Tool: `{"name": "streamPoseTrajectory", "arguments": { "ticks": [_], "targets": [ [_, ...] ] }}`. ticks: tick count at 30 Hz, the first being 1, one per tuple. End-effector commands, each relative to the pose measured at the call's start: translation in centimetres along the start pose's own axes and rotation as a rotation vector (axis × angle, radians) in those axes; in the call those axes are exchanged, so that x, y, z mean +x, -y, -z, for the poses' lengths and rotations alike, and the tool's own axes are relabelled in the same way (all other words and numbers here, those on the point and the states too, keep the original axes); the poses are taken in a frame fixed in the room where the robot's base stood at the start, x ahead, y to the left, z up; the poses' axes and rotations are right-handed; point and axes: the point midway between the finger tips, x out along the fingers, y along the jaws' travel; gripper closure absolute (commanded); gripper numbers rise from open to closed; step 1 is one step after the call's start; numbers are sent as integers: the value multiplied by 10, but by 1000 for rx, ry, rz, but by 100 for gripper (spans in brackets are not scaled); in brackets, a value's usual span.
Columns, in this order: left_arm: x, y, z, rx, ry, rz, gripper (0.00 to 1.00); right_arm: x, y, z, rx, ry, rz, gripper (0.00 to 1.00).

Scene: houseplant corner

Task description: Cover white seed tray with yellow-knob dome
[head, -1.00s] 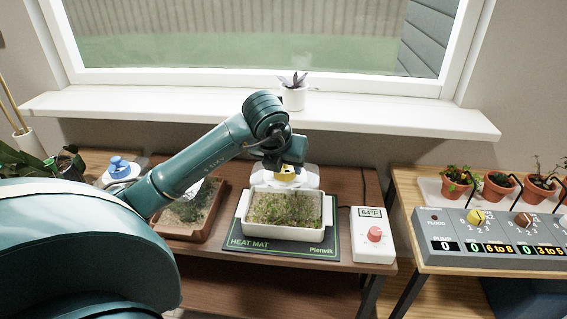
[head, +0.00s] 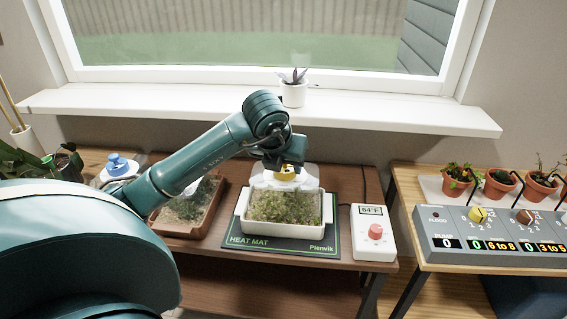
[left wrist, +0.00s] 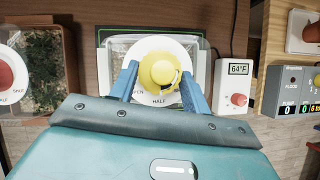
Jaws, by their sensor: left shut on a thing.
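The white seed tray (head: 243,214) holds green seedlings and sits on the dark heat mat (head: 285,246) in the head view. My left gripper (head: 287,168) is shut on the yellow knob of the clear dome, whose white top (head: 262,177) shows at the tray's far side. In the left wrist view the fingers (left wrist: 161,80) pinch the yellow knob (left wrist: 158,70) on its white marked disc (left wrist: 143,45). I cannot tell whether the dome's lower rim touches the tray; its base is hard to make out. My right gripper is not in view.
A brown tray of plants (head: 186,228) stands just left of the mat, partly behind my arm. A blue-knobbed lid (head: 118,164) is farther left. A thermostat box (head: 373,249) stands close on the right. The windowsill (head: 400,116) with a small potted plant (head: 293,92) is behind.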

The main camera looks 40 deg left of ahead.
Motion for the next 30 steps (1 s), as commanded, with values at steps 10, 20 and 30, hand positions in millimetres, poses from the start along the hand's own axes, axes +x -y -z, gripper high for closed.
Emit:
{"name": "streamPoseTrajectory", "arguments": {
  "ticks": [10, 20, 30],
  "targets": [
    [3, 0, 1, 0, 2, 0, 100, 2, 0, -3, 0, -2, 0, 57],
    [5, 0, 2, 0, 1, 0, 100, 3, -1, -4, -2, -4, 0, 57],
    [14, 0, 8, 0, 2, 0, 100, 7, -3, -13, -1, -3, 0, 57]
  ]
}}
